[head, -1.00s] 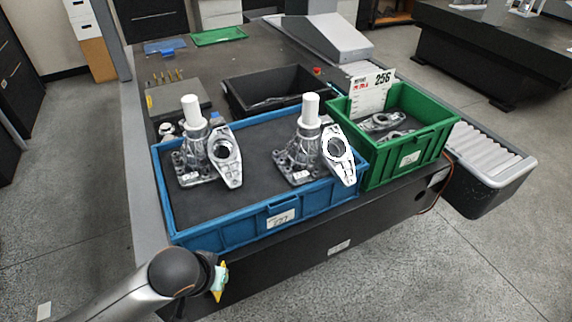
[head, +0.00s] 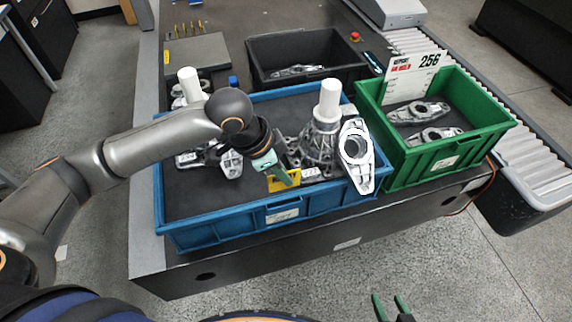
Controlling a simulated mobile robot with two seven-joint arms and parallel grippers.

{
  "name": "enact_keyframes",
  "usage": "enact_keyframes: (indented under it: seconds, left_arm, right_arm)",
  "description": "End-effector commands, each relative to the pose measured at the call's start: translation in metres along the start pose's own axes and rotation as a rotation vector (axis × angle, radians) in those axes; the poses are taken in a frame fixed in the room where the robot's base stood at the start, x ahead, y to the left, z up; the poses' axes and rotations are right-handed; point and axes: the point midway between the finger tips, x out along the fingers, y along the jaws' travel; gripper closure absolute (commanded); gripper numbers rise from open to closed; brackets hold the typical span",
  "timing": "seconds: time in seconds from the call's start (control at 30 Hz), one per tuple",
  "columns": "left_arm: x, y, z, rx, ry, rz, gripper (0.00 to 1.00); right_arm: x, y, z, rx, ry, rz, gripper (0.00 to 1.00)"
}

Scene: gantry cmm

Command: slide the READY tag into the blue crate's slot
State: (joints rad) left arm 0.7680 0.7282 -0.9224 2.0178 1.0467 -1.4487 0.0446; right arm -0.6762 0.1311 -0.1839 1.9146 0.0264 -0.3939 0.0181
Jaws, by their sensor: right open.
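The blue crate (head: 215,232) stands on the dark table, with a white label (head: 282,215) in the holder on its front wall. My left gripper (head: 281,174) reaches over the crate from the left. It is shut on a small yellow tag (head: 291,183), taken to be the READY tag; its lettering cannot be read. The tag is at the crate's front rim, above the label holder; I cannot tell whether it touches the rim. The gripper partly covers it. My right gripper (head: 391,308) is open and empty at the bottom edge, in front of the table.
Metal castings (head: 357,155) and a white-topped part (head: 328,100) stand in the blue crate, close right of my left gripper. A green crate (head: 431,165) with a 256 card (head: 414,75) adjoins on the right. A black bin (head: 262,82) is behind.

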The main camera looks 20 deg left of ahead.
Motion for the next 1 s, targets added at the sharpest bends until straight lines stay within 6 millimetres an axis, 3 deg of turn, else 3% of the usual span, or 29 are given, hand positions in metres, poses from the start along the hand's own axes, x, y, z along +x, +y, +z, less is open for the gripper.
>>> enact_keyframes:
  seconds: [0.3, 0.67, 1.0]
  left_arm:
    - [0.019, 0.0, 0.009, -0.002, -0.001, 0.0, 1.0]
    - [0.02, 0.0, 0.009, -0.002, 0.0, -0.002, 1.0]
    - [0.033, 0.001, 0.015, -0.003, 0.001, 0.0, 1.0]
  right_arm:
    - [-0.001, -0.001, 0.005, 0.001, -0.008, -0.001, 0.45]
    - [0.0, -0.001, 0.004, 0.001, -0.007, -0.001, 0.45]
    - [0.003, 0.0, 0.005, 0.0, -0.004, -0.001, 0.45]
